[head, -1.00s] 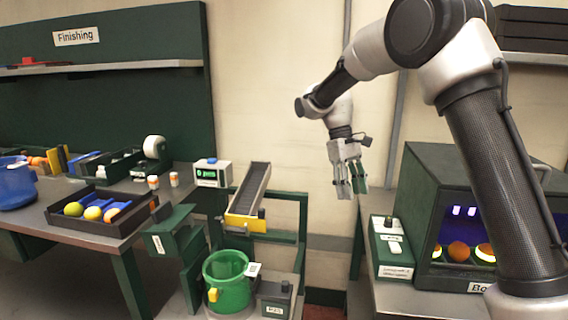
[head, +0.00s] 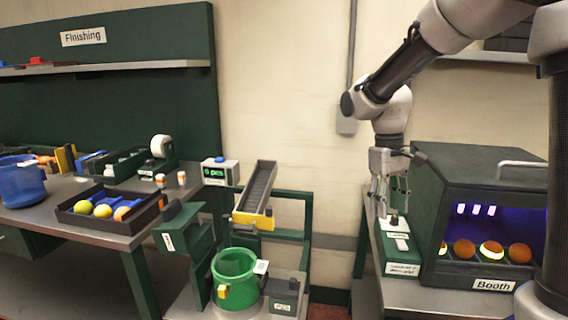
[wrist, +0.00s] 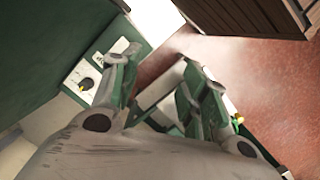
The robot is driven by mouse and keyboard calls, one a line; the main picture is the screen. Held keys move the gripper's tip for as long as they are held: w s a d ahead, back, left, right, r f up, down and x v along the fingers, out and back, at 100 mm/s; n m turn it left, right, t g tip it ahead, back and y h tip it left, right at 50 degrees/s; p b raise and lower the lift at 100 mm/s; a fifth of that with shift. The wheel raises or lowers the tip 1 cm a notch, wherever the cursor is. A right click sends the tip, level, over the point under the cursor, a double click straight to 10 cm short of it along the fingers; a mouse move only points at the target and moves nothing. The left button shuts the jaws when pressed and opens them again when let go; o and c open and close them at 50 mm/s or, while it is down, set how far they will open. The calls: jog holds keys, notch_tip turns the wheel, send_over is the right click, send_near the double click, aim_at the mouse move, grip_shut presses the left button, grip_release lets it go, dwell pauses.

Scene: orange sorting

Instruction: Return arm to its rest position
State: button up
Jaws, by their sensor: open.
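My gripper (head: 388,196) hangs fingers down at the right of the head view, in front of the wall and over the left side of the booth bench. It is open, with nothing between its fingers. In the wrist view my two green-padded fingers (wrist: 160,95) stand apart. In the head view the fingertips overlap the small green control box (head: 402,258) beside the booth; I cannot tell whether they touch it.
The dark green booth (head: 480,160) holds several oranges under violet light. A green bucket (head: 234,290) stands below a small conveyor ramp (head: 259,187). A dark tray (head: 90,222) with fruit sits on the left bench. Open wall lies between ramp and booth.

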jog(key=s+d+r+m+t, duration=0.2)
jog(key=s+d, duration=0.3)
jog(key=s, duration=0.4)
jog(key=s+d+r+m+t+y, duration=0.1)
jog(key=s+d+r+t, duration=0.3)
jog(key=s, duration=0.6)
jog(key=shift+d+r+m, duration=0.6)
jog(key=shift+d+r, duration=0.1)
jog(key=shift+d, duration=0.5)
